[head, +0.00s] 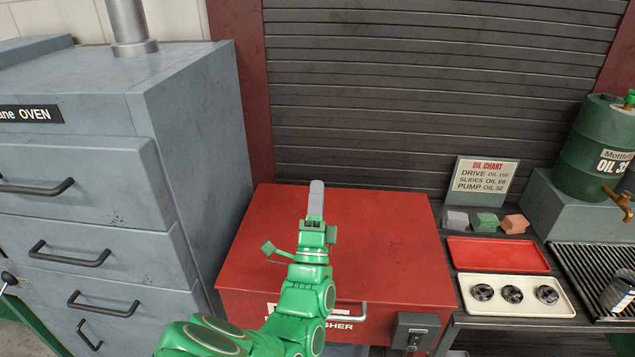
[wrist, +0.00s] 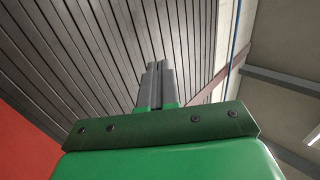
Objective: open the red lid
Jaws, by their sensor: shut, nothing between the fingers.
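The red lid (head: 385,235) is the flat top of a red box and looks closed. A grey bar handle (head: 352,316) shows at the box's front, partly hidden by my green arm. My gripper (head: 316,187) is in front of the lid in the head view, its grey fingers together and pointing toward the lid's back edge. I cannot tell how high it is above the lid. In the wrist view the fingers (wrist: 156,75) are shut with nothing between them, pointing at the slatted wall. A red surface (wrist: 25,145) shows at the left there.
A grey oven cabinet (head: 205,130) stands close on the left of the box. A dark switch box (head: 414,332) is on the box's front right. On the right are a red tray (head: 498,254), a cream tray (head: 515,311) and a green oil drum (head: 597,150). A slatted shutter (head: 430,90) is behind.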

